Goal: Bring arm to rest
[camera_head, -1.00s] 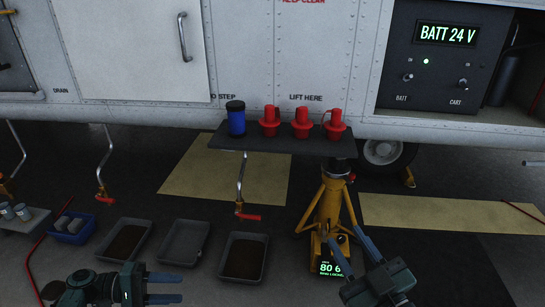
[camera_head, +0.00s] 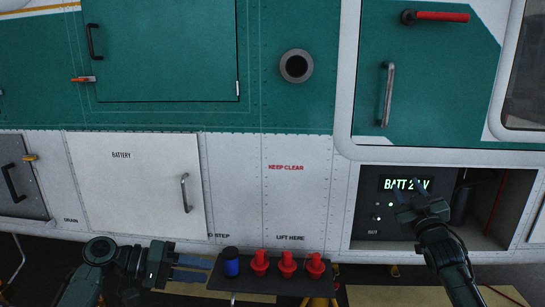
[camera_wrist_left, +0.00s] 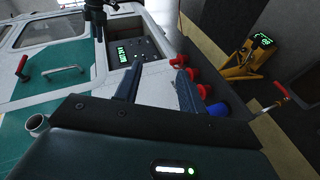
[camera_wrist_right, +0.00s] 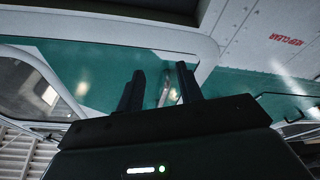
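My left gripper (camera_head: 196,269) is at the lower left of the head view, its fingers pointing right beside the shelf with the caps. In the left wrist view its two fingers (camera_wrist_left: 157,88) are apart with nothing between them. My right gripper (camera_head: 407,187) is raised at the right, its fingers pointing up in front of the BATT 24 V display (camera_head: 405,185) and hiding part of it. In the right wrist view its fingers (camera_wrist_right: 160,82) are apart and empty. I cannot tell whether it touches the panel.
A dark shelf (camera_head: 270,286) holds a blue canister (camera_head: 231,263) and red caps (camera_head: 287,263). A yellow jack (camera_wrist_left: 249,60) shows in the left wrist view.

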